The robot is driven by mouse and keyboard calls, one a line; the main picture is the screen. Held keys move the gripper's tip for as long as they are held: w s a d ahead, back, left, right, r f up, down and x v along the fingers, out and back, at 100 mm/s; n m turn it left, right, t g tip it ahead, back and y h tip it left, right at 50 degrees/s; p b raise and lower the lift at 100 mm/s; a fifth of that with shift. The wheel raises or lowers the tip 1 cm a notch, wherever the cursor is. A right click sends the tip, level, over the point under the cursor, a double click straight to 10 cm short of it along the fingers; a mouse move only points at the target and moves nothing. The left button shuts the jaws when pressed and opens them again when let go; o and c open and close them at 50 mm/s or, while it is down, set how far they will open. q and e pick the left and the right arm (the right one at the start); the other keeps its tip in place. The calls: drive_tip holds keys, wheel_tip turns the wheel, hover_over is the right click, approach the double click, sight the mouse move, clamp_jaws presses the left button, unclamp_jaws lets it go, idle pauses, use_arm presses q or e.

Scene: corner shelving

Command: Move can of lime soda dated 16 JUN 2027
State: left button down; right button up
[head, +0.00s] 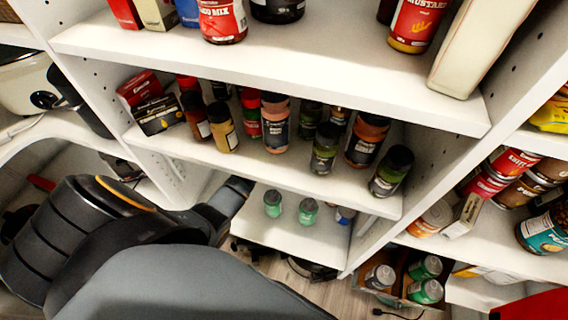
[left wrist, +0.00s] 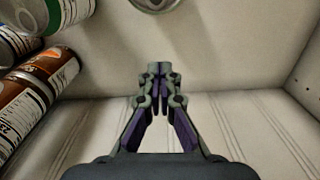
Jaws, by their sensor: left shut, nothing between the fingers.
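Two green-topped cans stand on the lower shelf in the head view, one on the left (head: 272,203) and one on the right (head: 308,211). No date is readable on them, so I cannot tell which is the lime soda dated 16 JUN 2027. My left arm reaches in from the left toward that shelf; its fingers are hard to make out there. In the left wrist view my left gripper (left wrist: 159,72) is shut and empty. A green can (left wrist: 68,12) shows at the upper left and part of a can (left wrist: 155,4) at the top edge. My right gripper is not in view.
Brown cans (left wrist: 38,88) lie at the left of the wrist view. A box on the floor holds green cans (head: 425,291) and a silver-topped can (head: 380,277). Spice jars (head: 276,122) crowd the shelf above. The lower shelf (head: 290,238) has bare room in front.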

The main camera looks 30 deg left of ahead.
sight(274, 199)
use_arm(q)
wheel_tip(274, 199, down, 10)
drive_tip(key=b, duration=0.3)
drive_tip(key=shift+s+f, duration=0.1)
drive_tip(key=shift+f, duration=0.05)
drive_tip(key=s, duration=0.2)
drive_tip(key=s+p, duration=0.1)
drive_tip(key=shift+s+d+r, duration=0.2)
drive_tip(key=shift+d+r, duration=0.05)
drive_tip(key=shift+r, duration=0.1)
drive_tip(key=shift+s+f, duration=0.1)
drive_tip(key=shift+s, duration=0.1)
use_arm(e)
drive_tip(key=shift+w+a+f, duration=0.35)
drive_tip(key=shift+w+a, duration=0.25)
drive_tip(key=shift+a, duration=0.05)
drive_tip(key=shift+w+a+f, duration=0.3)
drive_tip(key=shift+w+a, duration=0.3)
